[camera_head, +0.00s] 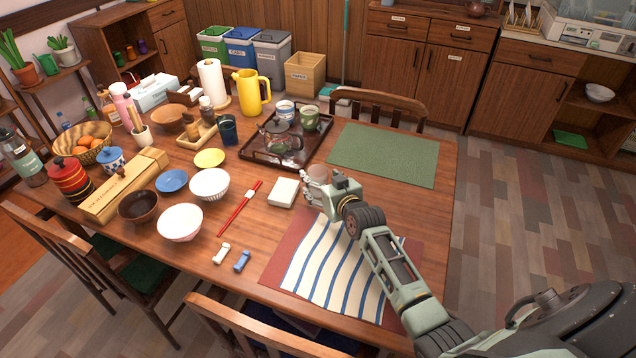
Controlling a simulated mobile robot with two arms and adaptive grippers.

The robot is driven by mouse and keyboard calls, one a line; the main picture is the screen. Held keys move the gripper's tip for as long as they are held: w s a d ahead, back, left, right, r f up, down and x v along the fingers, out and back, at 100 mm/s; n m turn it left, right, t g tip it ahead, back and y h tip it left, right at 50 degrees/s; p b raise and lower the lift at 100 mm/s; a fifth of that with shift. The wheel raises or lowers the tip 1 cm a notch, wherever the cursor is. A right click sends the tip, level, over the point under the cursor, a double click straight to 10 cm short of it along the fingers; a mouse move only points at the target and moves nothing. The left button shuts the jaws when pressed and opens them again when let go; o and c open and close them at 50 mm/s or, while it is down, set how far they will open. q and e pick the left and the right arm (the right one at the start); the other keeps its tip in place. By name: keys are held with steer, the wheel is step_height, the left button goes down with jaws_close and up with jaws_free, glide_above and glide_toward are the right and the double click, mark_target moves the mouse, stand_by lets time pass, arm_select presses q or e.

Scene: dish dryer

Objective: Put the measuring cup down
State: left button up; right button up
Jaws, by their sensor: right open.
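A small clear cup (318,174), which looks like the measuring cup, is at the fingers of my right gripper (313,190), over the middle of the wooden table. The gripper partly covers the cup, and its lower part and base are hidden. My right gripper is open, with its fingers pointing left. I cannot tell whether a finger touches the cup. My left gripper is not in view.
A white lidded box (283,193) stands just left of the gripper. A dark tray (258,156) with a glass teapot is behind it. A striped cloth (335,270) lies in front. The green mat (385,155) is bare. Bowls and red chopsticks (240,208) lie to the left.

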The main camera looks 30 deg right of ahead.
steer(key=x, duration=0.2)
steer(key=shift+w+f, duration=0.15)
steer(key=shift+w, duration=0.2)
steer(key=c, duration=0.5)
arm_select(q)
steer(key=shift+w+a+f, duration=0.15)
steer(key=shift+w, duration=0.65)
arm_select(e)
steer(key=c, duration=0.8)
